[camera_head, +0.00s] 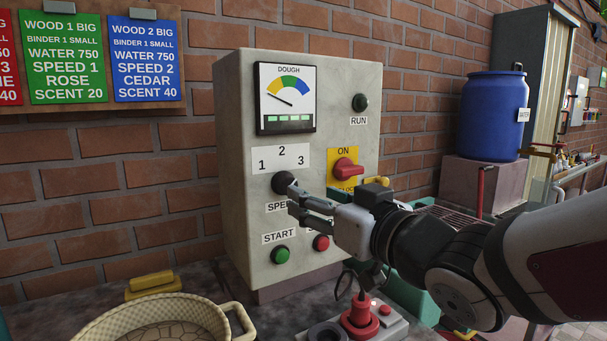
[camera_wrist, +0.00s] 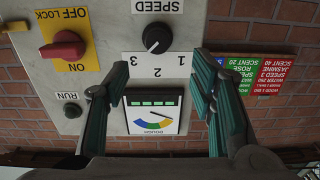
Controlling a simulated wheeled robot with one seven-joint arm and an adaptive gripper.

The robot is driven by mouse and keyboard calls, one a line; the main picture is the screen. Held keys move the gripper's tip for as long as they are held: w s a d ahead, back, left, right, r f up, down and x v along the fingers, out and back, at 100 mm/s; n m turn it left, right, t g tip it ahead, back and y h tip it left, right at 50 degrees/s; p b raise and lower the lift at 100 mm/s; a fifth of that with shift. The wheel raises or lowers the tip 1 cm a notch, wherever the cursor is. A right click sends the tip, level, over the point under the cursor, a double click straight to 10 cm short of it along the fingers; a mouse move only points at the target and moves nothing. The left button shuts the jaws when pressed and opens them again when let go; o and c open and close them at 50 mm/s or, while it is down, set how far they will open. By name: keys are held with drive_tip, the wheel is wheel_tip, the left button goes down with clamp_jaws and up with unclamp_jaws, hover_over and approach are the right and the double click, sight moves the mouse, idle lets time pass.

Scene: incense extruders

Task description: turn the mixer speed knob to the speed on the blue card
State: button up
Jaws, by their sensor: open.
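The blue card (camera_head: 146,60) hangs on the board at upper left and reads SPEED 2. The black round speed knob (camera_head: 283,182) is on the grey panel, below a white plate (camera_head: 281,159) numbered 1, 2, 3. My gripper (camera_head: 296,200) is just in front of the panel, close to the knob's lower right. In the upside-down wrist view the knob (camera_wrist: 157,38) lies beyond my open, empty fingers (camera_wrist: 150,78), roughly between them and not held. Its light pointer mark faces the number plate, on the 2 or 3 side; I cannot tell exactly which.
On the panel are a dough gauge (camera_head: 287,98), a red lock switch (camera_head: 347,169), a green start button (camera_head: 281,255) and a red button (camera_head: 321,243) near my fingers. A woven basket (camera_head: 155,319) and a red-topped control box (camera_head: 361,318) stand below.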

sight(286, 185)
drive_tip(key=p, duration=0.2)
drive_tip(key=shift+w+a+r+p, duration=0.1)
drive_tip(key=shift+w+a+p, duration=0.1)
drive_tip(key=shift+w+p, duration=0.1)
drive_tip(key=shift+w+p, duration=0.1)
drive_tip(key=shift+p, duration=0.3)
drive_tip(key=p, duration=0.3)
drive_tip(key=shift+w, duration=0.1)
drive_tip(key=x, duration=0.8)
drive_tip(key=shift+w+f, duration=0.25)
drive_tip(key=c, duration=1.1)
